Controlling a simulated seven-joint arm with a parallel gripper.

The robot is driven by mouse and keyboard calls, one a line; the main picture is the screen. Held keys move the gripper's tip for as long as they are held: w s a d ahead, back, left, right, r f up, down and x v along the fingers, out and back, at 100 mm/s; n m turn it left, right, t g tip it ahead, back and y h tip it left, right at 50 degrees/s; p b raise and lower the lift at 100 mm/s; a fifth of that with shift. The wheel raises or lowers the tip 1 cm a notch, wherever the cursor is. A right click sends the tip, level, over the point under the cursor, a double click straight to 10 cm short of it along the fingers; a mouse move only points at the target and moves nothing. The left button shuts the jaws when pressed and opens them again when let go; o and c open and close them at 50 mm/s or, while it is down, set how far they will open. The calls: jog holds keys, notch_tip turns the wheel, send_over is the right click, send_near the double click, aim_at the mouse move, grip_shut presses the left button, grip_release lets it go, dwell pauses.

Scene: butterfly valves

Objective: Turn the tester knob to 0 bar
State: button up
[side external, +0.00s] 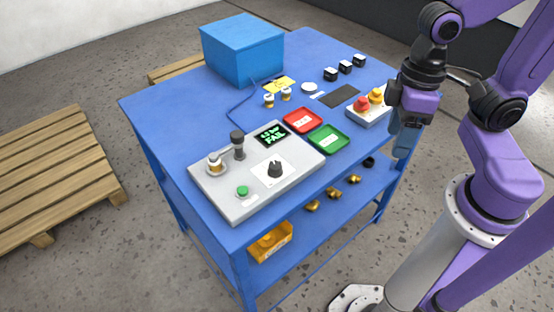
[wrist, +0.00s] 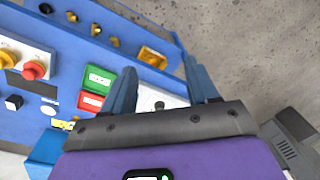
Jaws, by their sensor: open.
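The tester (side external: 225,192) is a light grey box on the blue table. Its black knob (side external: 275,169) stands on a white dial plate; I cannot read where it points. The tester's small screen (side external: 271,135) shows green text that seems to read FAIL. A valve with a white and brass body (side external: 215,163) sits in the tester's round seat, beside a dark upright post (side external: 237,145). My gripper (side external: 405,140) is open and empty at the table's right edge, well apart from the knob. In the wrist view its two blue fingers (wrist: 160,88) are spread, with part of the tester between them.
A red tray (side external: 303,120) and a green tray (side external: 328,138) lie behind the tester. A button box (side external: 370,108) with red and yellow buttons is near my gripper. A blue box (side external: 243,50) stands at the back. Brass valves and a yellow bin (side external: 271,243) are on the lower shelf.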

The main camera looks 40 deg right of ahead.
jog(key=w+a+m+y, duration=0.2)
jog(key=w+a+m, duration=0.2)
jog(key=w+m, duration=0.65)
jog(key=m+y, duration=0.2)
jog(key=m, duration=1.4)
send_near(276, 164)
jog(key=x, duration=0.8)
jog(key=shift+a+f, duration=0.2)
jog(key=shift+f, duration=0.05)
jog(key=shift+t, duration=0.3)
jog(key=c, duration=1)
